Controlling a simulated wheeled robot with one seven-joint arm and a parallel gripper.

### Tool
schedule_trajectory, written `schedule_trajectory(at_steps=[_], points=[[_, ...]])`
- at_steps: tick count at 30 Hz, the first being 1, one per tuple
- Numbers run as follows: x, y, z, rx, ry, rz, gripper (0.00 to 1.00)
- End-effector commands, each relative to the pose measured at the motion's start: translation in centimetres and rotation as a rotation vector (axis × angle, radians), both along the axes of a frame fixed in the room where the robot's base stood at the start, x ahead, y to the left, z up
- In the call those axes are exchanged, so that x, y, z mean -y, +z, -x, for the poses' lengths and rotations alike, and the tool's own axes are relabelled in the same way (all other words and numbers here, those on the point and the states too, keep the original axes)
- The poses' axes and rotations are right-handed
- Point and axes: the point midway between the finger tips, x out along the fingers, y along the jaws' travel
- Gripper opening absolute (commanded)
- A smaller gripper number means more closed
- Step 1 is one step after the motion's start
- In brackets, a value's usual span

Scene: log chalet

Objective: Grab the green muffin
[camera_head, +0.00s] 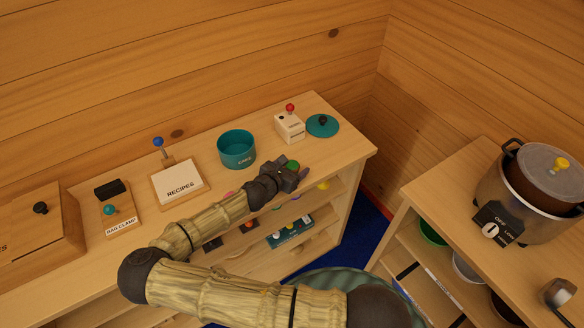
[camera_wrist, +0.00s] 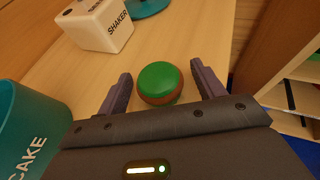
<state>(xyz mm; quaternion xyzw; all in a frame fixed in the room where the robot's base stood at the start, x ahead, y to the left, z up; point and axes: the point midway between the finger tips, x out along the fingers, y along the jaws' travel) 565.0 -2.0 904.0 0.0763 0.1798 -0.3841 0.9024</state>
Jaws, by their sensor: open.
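The green muffin (camera_wrist: 159,80) has a round green top and a brown base. In the wrist view it sits on the wooden counter, between and slightly ahead of the fingers of my gripper (camera_wrist: 161,92). The fingers are apart, with a gap on each side of the muffin. In the head view my gripper (camera_head: 290,176) is over the front part of the counter, and the muffin (camera_head: 292,165) shows as a small green patch behind it, partly hidden.
A teal CAKE bowl (camera_head: 237,150) is left of my gripper. A white SHAKER box (camera_head: 289,126) with a red knob and a teal lid (camera_head: 322,125) stand behind. The counter's front edge (camera_wrist: 228,30) is close on the right.

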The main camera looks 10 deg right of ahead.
Motion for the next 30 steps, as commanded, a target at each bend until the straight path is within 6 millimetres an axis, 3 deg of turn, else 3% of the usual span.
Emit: schedule_trajectory(at_steps=[4, 11, 23, 30], points=[[0.0, 0.0, 0.0, 0.000, 0.000, 0.000, 0.66], [0.0, 0.0, 0.0, 0.000, 0.000, 0.000, 0.21], [0.0, 0.3, 0.0, 0.001, -0.001, -0.001, 0.21], [0.0, 2.8, 0.0, 0.003, -0.002, -0.003, 0.21]])
